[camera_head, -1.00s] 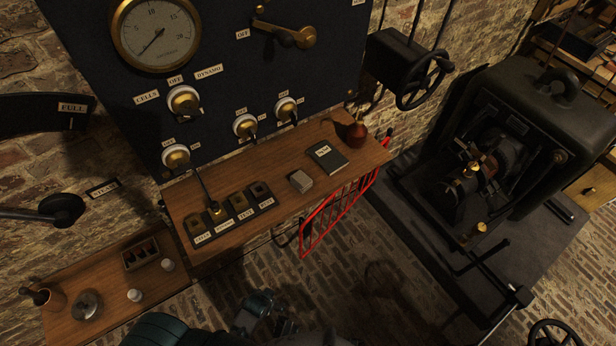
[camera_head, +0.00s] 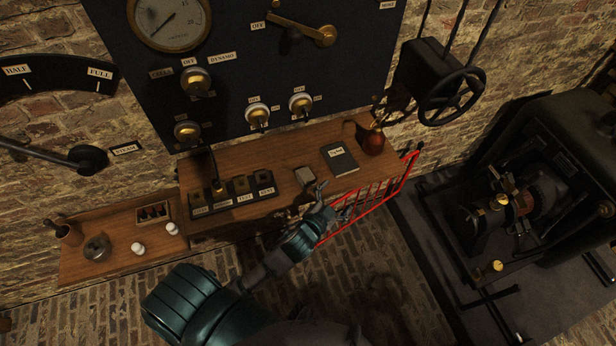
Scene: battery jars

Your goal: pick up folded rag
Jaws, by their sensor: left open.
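The folded rag (camera_head: 304,175) looks like a small grey-beige folded pad lying on the wooden shelf, between the row of labelled blocks and the dark book. My left gripper (camera_head: 334,198) is at the shelf's front edge, just below and right of the rag in the picture. Its fingers are spread apart with nothing between them. One finger is close to the rag; I cannot tell whether it touches. My right gripper is not in view.
Dark machinery (camera_head: 535,190) stands at right.

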